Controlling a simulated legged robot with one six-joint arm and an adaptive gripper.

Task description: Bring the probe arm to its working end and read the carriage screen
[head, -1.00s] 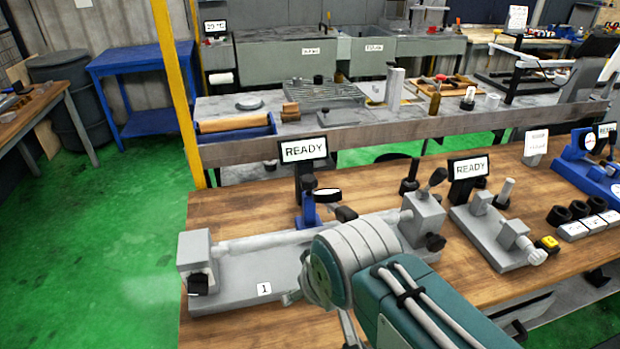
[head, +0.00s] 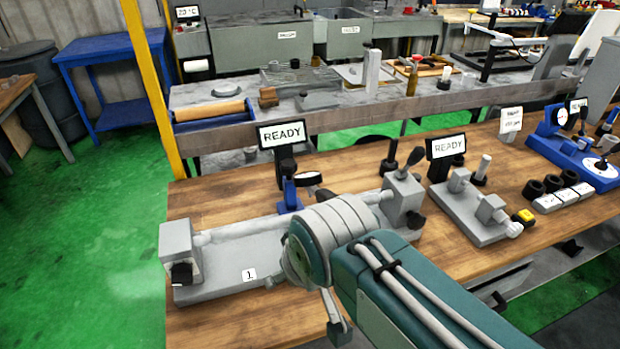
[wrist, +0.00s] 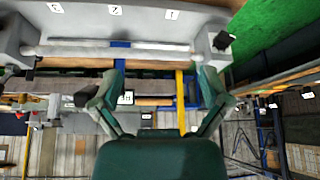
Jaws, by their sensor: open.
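The carriage screen (head: 281,134) is a black-framed display on a post behind the grey machine marked 1 (head: 230,265); it reads READY. Below it is a blue carriage (head: 290,194) with a round dial (head: 308,178), beside the light cylindrical bar (head: 240,230). I cannot tell which part is the probe arm; my arm covers part of the machine. My gripper (wrist: 160,68) is open in the wrist view, with a finger at each side and nothing seen held. The bar (wrist: 110,50) crosses that view beyond the fingers. The head view mostly hides the gripper behind my arm.
A second READY screen (head: 447,145) stands by a smaller grey fixture (head: 470,205) at right. A black-knobbed lever (head: 413,160) rises at the machine's right end. Bare wood (head: 350,170) shows behind the machine.

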